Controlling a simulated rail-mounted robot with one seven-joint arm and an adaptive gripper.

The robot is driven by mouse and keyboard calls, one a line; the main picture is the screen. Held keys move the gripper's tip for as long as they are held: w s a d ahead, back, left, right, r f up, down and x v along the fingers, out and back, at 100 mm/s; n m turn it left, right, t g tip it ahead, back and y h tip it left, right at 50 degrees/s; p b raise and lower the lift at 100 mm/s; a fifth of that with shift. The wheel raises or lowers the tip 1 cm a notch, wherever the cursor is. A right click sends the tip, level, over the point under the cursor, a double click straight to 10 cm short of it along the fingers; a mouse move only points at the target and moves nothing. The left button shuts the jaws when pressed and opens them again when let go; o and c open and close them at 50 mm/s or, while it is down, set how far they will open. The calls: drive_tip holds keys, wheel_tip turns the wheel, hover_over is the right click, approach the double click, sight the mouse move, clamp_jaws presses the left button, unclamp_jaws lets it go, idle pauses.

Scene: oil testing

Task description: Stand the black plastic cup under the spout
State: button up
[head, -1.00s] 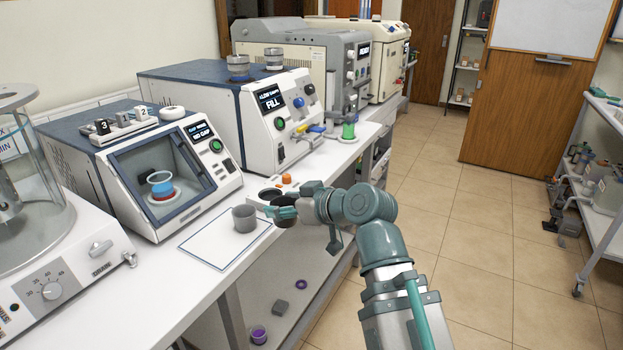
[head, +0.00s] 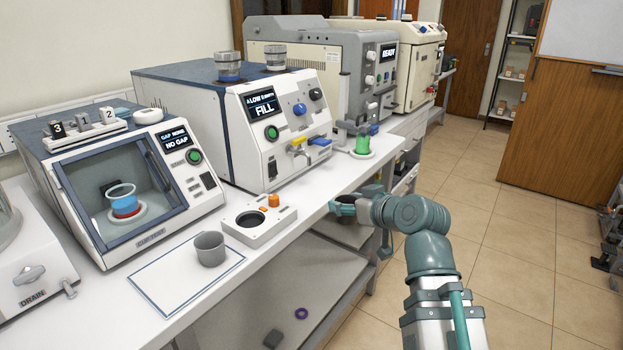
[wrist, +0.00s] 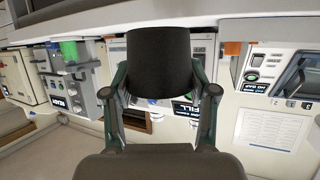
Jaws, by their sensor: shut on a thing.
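The black plastic cup (wrist: 160,62) is between the fingers of my gripper (wrist: 162,92) in the wrist view. In the head view the cup (head: 345,199) is small and mostly hidden by the fingers. My gripper (head: 342,207) is shut on it at the front edge of the bench, right of the white block. The spout (head: 306,154) is on the front of the machine whose screen reads FILL (head: 263,105), by yellow and blue handles. It is left of and behind my gripper. The space under the spout looks clear.
A white block (head: 265,235) with a round dark well and orange knob stands on the bench. A grey cup (head: 210,248) sits on a blue-edged mat (head: 165,293). A green object (head: 363,145) stands right of the spout. Bare bench lies before the FILL machine.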

drive_tip(key=shift+w+a+r+p, duration=0.25)
drive_tip(key=shift+a+r+p, duration=0.15)
drive_tip(key=shift+p, duration=0.3)
drive_tip(key=w+a+p, duration=0.1)
drive_tip(key=p, duration=0.3)
drive_tip(key=w+a+p, duration=0.1)
drive_tip(key=w+p, duration=0.1)
drive_tip(key=p, duration=0.2)
drive_tip(key=w+a+p, duration=0.1)
drive_tip(key=p, duration=0.4)
drive_tip(key=shift+w, duration=0.4)
drive_tip(key=shift+w+a+p, duration=0.1)
drive_tip(key=shift+w+p, duration=0.05)
drive_tip(key=shift+p, duration=1.05)
drive_tip(key=w+a, duration=0.1)
drive_tip(key=w, duration=0.1)
drive_tip(key=w+a+p, duration=0.1)
drive_tip(key=w, duration=0.1)
drive_tip(key=w+a, duration=0.2)
drive_tip(key=shift+f, duration=0.35)
drive_tip(key=w+a+p, duration=0.1)
drive_tip(key=w+a, duration=0.1)
drive_tip(key=w, duration=0.1)
drive_tip(key=shift+w+p, duration=0.1)
drive_tip(key=shift+p, duration=0.3)
drive_tip(key=shift+s+d+f, duration=0.1)
drive_tip(key=shift+s+f, duration=0.2)
drive_tip(key=shift+f, duration=0.5)
